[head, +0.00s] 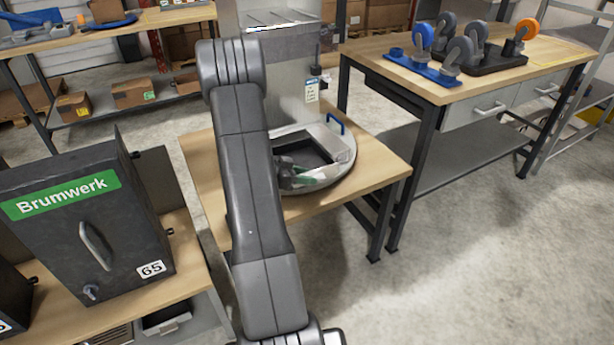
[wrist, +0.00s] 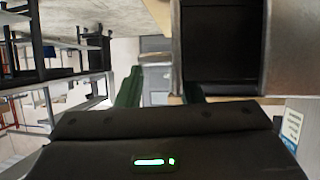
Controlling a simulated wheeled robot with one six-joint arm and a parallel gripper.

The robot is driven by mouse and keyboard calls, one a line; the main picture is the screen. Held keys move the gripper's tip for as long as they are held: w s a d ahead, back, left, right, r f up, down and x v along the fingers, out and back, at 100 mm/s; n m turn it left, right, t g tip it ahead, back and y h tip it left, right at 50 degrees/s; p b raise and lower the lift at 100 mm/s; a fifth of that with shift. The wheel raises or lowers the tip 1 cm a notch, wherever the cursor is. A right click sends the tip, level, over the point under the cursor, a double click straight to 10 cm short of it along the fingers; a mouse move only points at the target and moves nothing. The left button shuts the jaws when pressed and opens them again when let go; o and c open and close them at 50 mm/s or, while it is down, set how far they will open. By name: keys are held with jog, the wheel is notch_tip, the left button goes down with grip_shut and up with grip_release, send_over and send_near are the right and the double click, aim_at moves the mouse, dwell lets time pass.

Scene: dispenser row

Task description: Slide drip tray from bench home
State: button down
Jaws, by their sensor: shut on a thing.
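A dark, square drip tray (head: 305,148) sits in a round, pale grey base (head: 340,168) on a small wooden bench. The base has a blue handle (head: 337,124) at its far right rim. My gripper (head: 295,180), with green fingers, is at the near edge of the tray and shut on it. In the wrist view my gripper (wrist: 160,92) shows both green fingers with a gap between them. The gripped part is hidden behind the gripper body. A dark hollow (wrist: 222,45) between grey sides shows at the upper right there.
A grey dispenser body (head: 290,75) with a hanging tag stands behind the tray. A dark Brumwerk cabinet (head: 85,225) is at the left. A bench (head: 440,85) with caster wheels is at the right. The floor (head: 440,260) at the front right is clear.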

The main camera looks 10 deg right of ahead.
jog(key=shift+w+a+p, duration=0.45)
jog(key=shift+w+a, duration=0.05)
jog(key=shift+w, duration=0.4)
jog(key=shift+w+a+p, duration=0.45)
jog(key=shift+w, duration=0.4)
jog(key=c, duration=0.9)
grip_release()
jog(key=v, duration=1.3)
jog(key=shift+a+r+p, duration=0.25)
jog(key=shift+p, duration=0.15)
jog(key=shift+s, duration=0.15)
